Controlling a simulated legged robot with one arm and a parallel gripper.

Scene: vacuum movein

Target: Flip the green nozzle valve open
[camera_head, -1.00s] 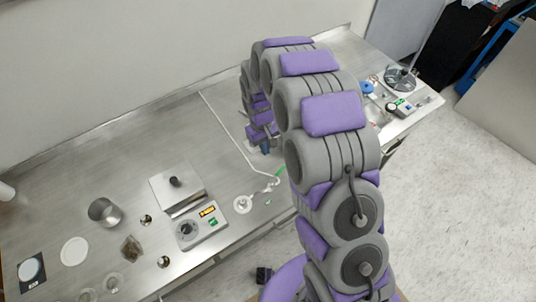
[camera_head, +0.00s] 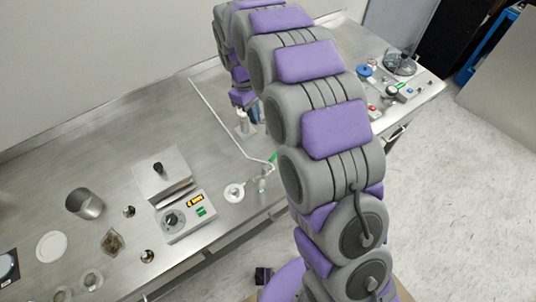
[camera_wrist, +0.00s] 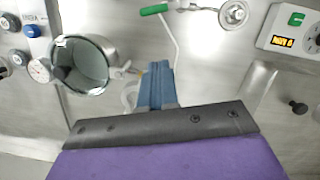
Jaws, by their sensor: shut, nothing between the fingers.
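The green valve handle (camera_head: 273,158) shows in the head view near the front edge of the bench, just left of my arm, by a thin pale tube and a round metal fitting (camera_head: 234,193). In the wrist view the green handle (camera_wrist: 153,10) lies at the top edge, beyond my fingertips and apart from them. My gripper (camera_wrist: 159,68) has blue fingers shut together with nothing between them. In the head view my gripper (camera_head: 256,112) is partly hidden by my arm, farther back over the bench than the handle.
A digital hotplate (camera_head: 186,218) and a metal cup (camera_head: 85,203) stand to the left. Bare bench lies at the back left.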

